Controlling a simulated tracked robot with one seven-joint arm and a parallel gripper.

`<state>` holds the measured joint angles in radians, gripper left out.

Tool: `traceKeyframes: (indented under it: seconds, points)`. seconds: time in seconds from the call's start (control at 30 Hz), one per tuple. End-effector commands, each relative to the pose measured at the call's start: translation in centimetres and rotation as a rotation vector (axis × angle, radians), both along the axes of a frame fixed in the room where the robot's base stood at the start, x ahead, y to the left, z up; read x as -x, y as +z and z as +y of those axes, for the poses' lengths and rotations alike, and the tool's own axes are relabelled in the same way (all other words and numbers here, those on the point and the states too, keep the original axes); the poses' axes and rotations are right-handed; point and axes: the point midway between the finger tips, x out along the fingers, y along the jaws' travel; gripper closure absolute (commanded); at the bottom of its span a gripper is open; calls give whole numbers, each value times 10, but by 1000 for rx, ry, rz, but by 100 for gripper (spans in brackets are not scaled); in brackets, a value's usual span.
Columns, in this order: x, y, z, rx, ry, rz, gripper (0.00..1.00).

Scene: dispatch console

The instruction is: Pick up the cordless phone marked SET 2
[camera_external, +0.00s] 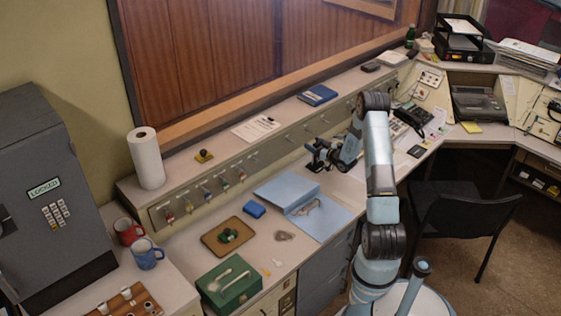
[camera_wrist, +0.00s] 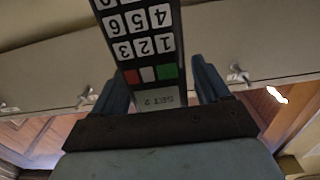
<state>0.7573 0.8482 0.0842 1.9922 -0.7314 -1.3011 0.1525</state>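The cordless phone marked SET 2 (camera_wrist: 150,45) shows in the wrist view, dark with white number keys, a red and a green key, and a pale label that reads upside down. Its label end lies between the two fingers of my gripper (camera_wrist: 162,88). In the external view my gripper (camera_external: 318,157) is beside the console's upright panel, above the desk. The phone cannot be made out clearly there, against the dark gripper.
The panel (camera_external: 235,172) carries several hooks with coloured tags. On the desk lie a blue folder (camera_external: 322,223), a blue block (camera_external: 255,210), a brown tray (camera_external: 212,243) and a green box (camera_external: 245,291).

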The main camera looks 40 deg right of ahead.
Motion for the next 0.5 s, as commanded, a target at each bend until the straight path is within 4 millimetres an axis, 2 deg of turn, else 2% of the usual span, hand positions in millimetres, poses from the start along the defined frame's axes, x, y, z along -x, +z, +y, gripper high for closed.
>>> traceKeyframes:
  seconds: [0.07, 0.5]
  points:
    - [0, 0, 0, 0, 0, 0, 33]
    - [0, 0, 0, 0, 0, 0, 75]
